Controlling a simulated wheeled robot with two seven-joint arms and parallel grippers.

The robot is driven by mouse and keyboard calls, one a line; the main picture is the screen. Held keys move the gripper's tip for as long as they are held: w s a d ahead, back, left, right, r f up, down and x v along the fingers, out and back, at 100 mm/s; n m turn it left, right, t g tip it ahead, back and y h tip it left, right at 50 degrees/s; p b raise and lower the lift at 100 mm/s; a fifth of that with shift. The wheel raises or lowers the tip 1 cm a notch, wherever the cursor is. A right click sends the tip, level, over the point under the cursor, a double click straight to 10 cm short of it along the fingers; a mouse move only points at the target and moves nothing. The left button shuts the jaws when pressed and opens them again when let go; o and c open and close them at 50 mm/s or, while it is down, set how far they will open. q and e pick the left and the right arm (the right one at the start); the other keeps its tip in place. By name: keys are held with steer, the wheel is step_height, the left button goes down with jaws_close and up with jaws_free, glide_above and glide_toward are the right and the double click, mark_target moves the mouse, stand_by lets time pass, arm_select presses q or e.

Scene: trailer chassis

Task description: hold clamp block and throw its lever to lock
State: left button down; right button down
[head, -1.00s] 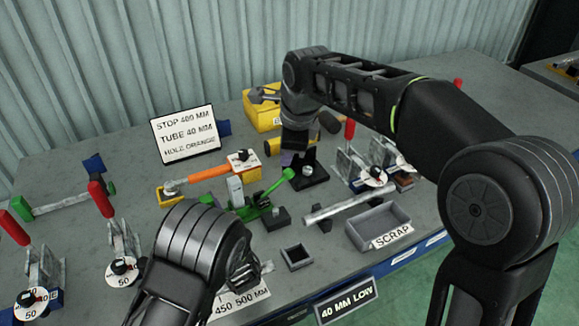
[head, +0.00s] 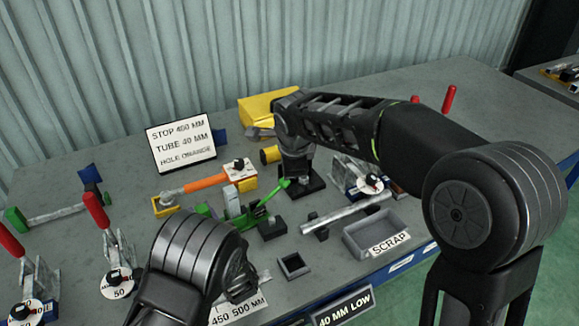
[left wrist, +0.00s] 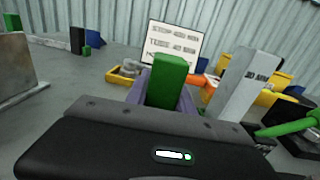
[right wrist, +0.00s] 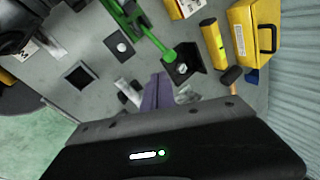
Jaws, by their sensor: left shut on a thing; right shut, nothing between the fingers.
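The green clamp (head: 238,218) stands mid-table with a grey upright plate marked 40 MM (left wrist: 245,82). Its green lever (head: 270,196) slants up to the right, ending in a round knob (right wrist: 168,56). My left gripper (left wrist: 165,88) is shut on the clamp's green block (left wrist: 172,78); in the head view my own wrist hides its fingertips. My right gripper (right wrist: 157,92) is shut and empty, close to the lever's knob in the right wrist view. Whether it touches the lever, I cannot tell.
A sign (head: 181,143) reading tube 40 mm and hole orange stands behind. An orange-handled tool (head: 205,182), a yellow case (head: 268,108), a black base with a bolt (right wrist: 186,70), a metal tube (head: 345,213) and a scrap tray (head: 352,243) surround the clamp. Red-handled clamps (head: 98,212) stand left.

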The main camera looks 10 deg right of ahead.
glide_toward(288, 184)
steer(key=x, duration=0.5)
steer(key=shift+s+a+f, duration=0.15)
steer(key=shift+a, duration=0.15)
steer(key=shift+w+f, duration=0.4)
steer(key=shift+w, duration=0.1)
steer(key=shift+d, duration=0.1)
steer(key=shift+w+d+f+y, duration=0.15)
steer(key=shift+d+f+y, duration=0.25)
steer(key=shift+d, duration=0.05)
steer(key=shift+w+d+f, duration=0.1)
steer(key=shift+d+f, duration=0.25)
steer(key=shift+f, duration=0.2)
steer(key=shift+r, duration=0.1)
steer(key=shift+r, duration=0.7)
